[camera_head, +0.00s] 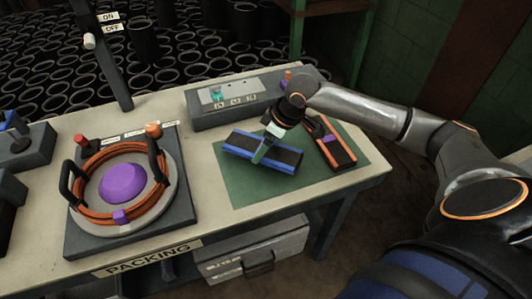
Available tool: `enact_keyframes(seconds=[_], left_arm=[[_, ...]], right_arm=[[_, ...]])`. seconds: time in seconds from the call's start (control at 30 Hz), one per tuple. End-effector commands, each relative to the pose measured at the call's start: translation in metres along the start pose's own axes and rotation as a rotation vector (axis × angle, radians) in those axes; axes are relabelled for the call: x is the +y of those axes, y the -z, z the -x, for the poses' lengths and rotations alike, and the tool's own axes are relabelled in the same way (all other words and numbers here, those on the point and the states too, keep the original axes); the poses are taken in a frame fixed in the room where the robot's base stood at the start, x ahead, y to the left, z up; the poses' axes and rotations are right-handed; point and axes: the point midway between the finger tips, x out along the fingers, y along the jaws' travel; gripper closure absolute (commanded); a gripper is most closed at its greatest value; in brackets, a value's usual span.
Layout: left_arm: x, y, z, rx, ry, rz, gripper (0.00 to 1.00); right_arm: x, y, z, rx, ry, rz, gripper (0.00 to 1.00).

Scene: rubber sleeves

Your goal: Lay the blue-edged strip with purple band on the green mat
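A blue-edged dark strip (283,160) lies flat over the green mat (244,189), near its upper left part. A pale teal band (260,152) crosses its middle; I see no purple on it. An orange-edged dark strip (344,156) with a purple band lies slanted at the mat's right side. My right gripper (272,129) reaches down at the far edge of the blue-edged strip, by the teal band. My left gripper is out of view.
A round fixture (80,232) with orange coils, black handles and a purple dome stands at the left. A grey control box (205,118) stands behind the mat. A grey case (228,266) sits below the table. The mat's front left is bare.

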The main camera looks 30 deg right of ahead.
Motion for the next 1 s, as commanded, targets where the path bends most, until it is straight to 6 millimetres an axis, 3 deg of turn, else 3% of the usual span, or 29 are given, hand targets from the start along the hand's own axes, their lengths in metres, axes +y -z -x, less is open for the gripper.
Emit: enact_keyframes(seconds=[0.23, 0.67, 0.7, 0.8, 1.0], left_arm=[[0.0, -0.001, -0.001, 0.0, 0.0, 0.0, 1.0], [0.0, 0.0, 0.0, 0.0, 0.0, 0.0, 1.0], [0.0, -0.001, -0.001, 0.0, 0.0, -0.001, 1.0], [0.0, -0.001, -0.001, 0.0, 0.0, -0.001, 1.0], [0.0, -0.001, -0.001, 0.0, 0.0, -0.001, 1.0]], right_arm=[[0.005, -0.014, -0.031, -0.001, 0.001, 0.0, 0.53], [0.005, -0.016, -0.036, -0.001, 0.0, 0.0, 0.53], [0.005, -0.016, -0.036, -0.001, -0.001, 0.0, 0.09], [0.005, -0.016, -0.036, -0.001, -0.001, 0.0, 0.0], [0.005, -0.016, -0.036, -0.001, -0.001, 0.0, 0.0]])
